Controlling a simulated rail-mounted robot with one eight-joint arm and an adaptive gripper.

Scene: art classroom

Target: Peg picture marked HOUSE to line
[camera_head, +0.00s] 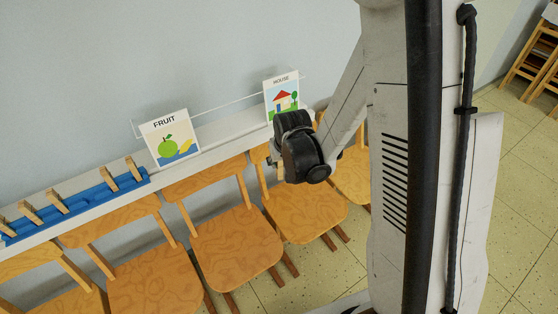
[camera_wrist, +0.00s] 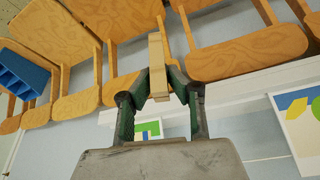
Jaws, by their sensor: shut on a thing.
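The picture marked HOUSE (camera_head: 282,100) stands upright against the wall by the thin line (camera_head: 230,101), its lower right edge partly behind my arm. My gripper (camera_wrist: 160,90) is shut on a wooden peg (camera_wrist: 157,58), which points away from the wrist. In the head view my gripper is in front of and just below the HOUSE picture, and its fingertips are mostly hidden. In the wrist view a part of the HOUSE picture (camera_wrist: 148,127) shows between the fingers. I cannot tell whether the peg touches anything.
The picture marked FRUIT (camera_head: 171,140) stands left on the white ledge (camera_head: 214,131). A blue tray (camera_head: 97,194) with several pegs is farther left. Another blue container (camera_wrist: 22,72) shows in the wrist view. Wooden chairs (camera_head: 236,246) line the ledge's front.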

